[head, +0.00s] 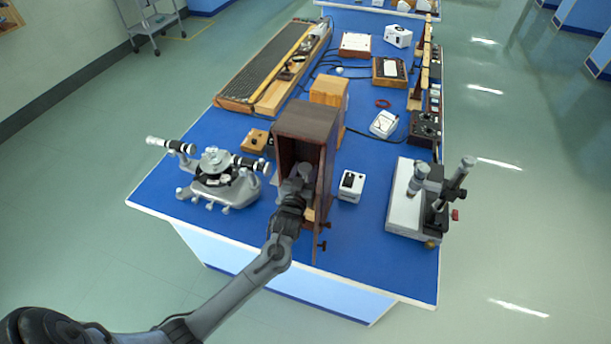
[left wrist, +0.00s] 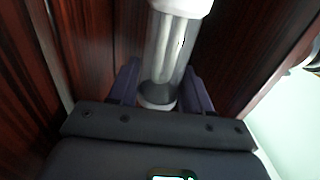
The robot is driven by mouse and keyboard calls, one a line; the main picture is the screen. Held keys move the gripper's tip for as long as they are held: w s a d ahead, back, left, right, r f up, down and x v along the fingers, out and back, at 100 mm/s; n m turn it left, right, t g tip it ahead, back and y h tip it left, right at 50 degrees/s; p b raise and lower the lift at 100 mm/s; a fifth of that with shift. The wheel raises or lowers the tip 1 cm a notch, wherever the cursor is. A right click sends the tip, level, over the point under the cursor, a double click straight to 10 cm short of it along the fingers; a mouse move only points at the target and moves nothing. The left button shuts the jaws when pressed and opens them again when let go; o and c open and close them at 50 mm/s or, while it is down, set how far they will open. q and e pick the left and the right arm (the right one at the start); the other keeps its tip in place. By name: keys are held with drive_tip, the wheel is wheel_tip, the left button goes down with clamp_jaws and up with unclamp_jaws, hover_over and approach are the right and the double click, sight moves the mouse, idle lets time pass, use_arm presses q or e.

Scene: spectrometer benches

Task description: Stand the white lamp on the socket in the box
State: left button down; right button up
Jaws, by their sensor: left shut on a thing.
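The box (head: 307,122) is dark reddish-brown wood, standing upright with its front open toward me. My left gripper (head: 299,178) reaches into its opening. In the left wrist view, my left gripper (left wrist: 160,92) is shut on the white lamp (left wrist: 176,45), a pale tube with a white cap at its upper end and a white ring near the fingers. Brown wooden walls of the box (left wrist: 85,50) stand on both sides of it. The socket is not visible, and I cannot tell whether the lamp touches it. My right gripper is not in view.
A spectrometer (head: 222,178) stands left of the box on the blue bench (head: 330,245). A small white unit (head: 351,186) is close to the box's right. A microscope-like instrument (head: 420,205) stands further right. The bench front is mostly clear.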

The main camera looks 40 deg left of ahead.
use_arm(q)
drive_tip(key=shift+f, duration=0.7)
drive_tip(key=shift+w+f, duration=0.15)
drive_tip(key=shift+f, duration=0.2)
drive_tip(key=shift+f, duration=0.15)
drive_tip(key=shift+c, duration=2.4)
unclamp_jaws()
drive_tip(key=v, duration=1.2)
